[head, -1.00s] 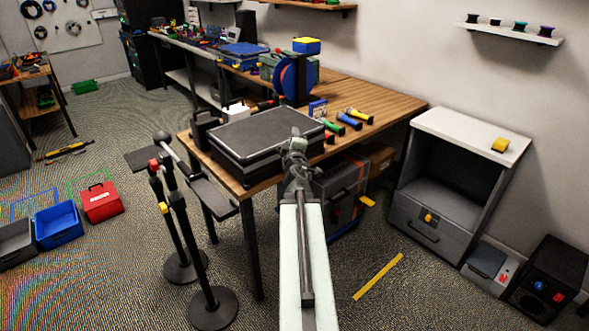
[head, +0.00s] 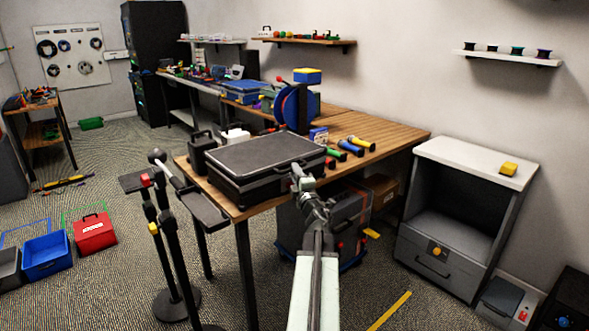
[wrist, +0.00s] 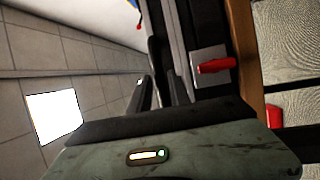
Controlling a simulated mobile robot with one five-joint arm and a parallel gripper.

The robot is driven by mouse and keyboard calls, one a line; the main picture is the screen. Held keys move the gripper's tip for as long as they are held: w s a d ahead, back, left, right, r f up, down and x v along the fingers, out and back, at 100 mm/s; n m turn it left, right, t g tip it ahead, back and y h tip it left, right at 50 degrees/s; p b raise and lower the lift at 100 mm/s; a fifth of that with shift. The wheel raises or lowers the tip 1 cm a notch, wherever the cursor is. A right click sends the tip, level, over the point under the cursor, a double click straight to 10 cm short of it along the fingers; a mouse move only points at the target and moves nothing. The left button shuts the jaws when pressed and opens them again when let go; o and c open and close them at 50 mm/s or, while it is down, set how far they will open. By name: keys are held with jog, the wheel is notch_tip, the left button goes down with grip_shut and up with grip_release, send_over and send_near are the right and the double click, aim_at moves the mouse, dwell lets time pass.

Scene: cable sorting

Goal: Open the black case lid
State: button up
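The black case (head: 262,152) lies closed on the wooden table, its lid flat, with a silver-edged rim and a handle on its front side. My gripper (head: 301,173) is at the case's front right side, near the rim. In the wrist view, my gripper's dark fingers (wrist: 164,88) reach up beside the dark side of the case (wrist: 205,25). A red latch on a silver plate (wrist: 217,66) shows to their right. I cannot tell whether the fingers touch the case or how far apart they are.
Several coloured-handled tools (head: 350,146) lie right of the case. A blue reel (head: 294,107) stands behind it. Black posts (head: 160,245) stand left of the table. A grey cabinet (head: 455,215) stands at right.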

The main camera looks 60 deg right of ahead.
jog(key=x, duration=0.2)
jog(key=shift+w+d+r, duration=0.1)
jog(key=shift+w+d, duration=0.15)
grip_shut()
dwell(1.1)
